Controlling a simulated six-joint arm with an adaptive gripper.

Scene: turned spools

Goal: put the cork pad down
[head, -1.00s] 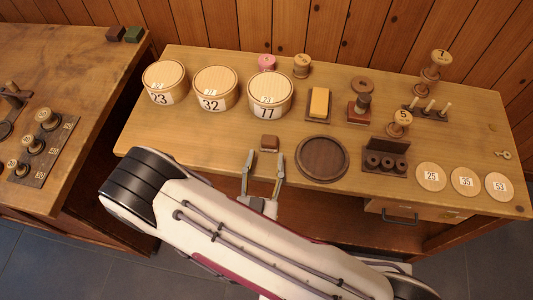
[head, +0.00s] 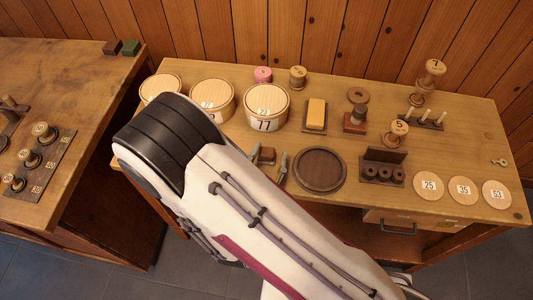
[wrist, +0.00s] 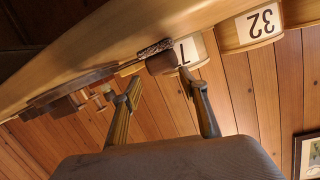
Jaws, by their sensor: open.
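The cork pad (head: 267,155) is a small brown block near the table's front edge, left of the round dark tray (head: 319,170). In the wrist view, where the table appears at the top, the block (wrist: 161,64) has a speckled, cork-like strip on its table side and seems to rest on the table. My gripper (head: 269,157) is open, with a finger on each side of the block in the head view. In the wrist view my fingertips (wrist: 158,84) are spread, with the block between and just beyond them. Contact cannot be told. My arm hides the gripper's base.
Lidded round boxes (head: 266,106) stand at the back left, partly behind my arm. A yellow block (head: 316,114), a dark rack (head: 383,167), spools (head: 397,131) and numbered discs (head: 428,186) fill the right. Bare tabletop lies between the boxes and the block.

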